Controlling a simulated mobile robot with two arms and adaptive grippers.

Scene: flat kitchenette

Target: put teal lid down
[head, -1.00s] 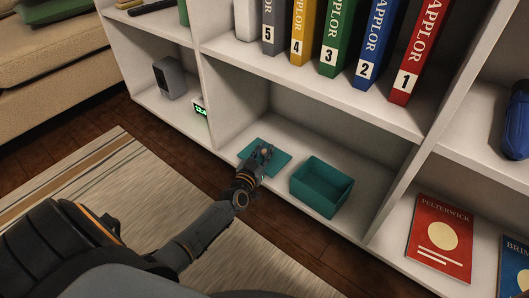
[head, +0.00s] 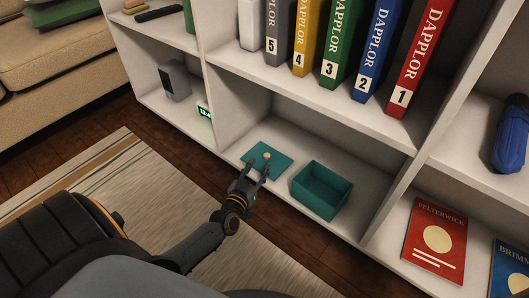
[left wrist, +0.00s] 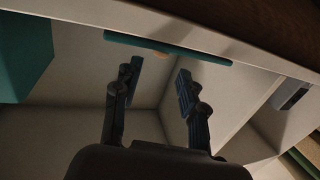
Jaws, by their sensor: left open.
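The teal lid (head: 280,158) lies flat on the bottom shelf, to the left of the teal box (head: 322,190). A small pale knob (head: 267,155) stands on the lid. My left gripper (head: 259,166) is open and empty at the front of the lid, its fingers pointing towards it. In the left wrist view, the lid (left wrist: 195,54) shows edge-on beyond the spread fingers (left wrist: 160,72), apart from them. The box (left wrist: 24,55) shows at the left there and is open at the top in the head view. My right gripper is out of view.
A row of numbered binders (head: 342,45) stands on the shelf above. An upright divider (head: 388,205) is right of the box, with a red book (head: 435,240) beyond it. A small green-lit clock (head: 204,112) is in the left compartment. Bare shelf lies around the lid.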

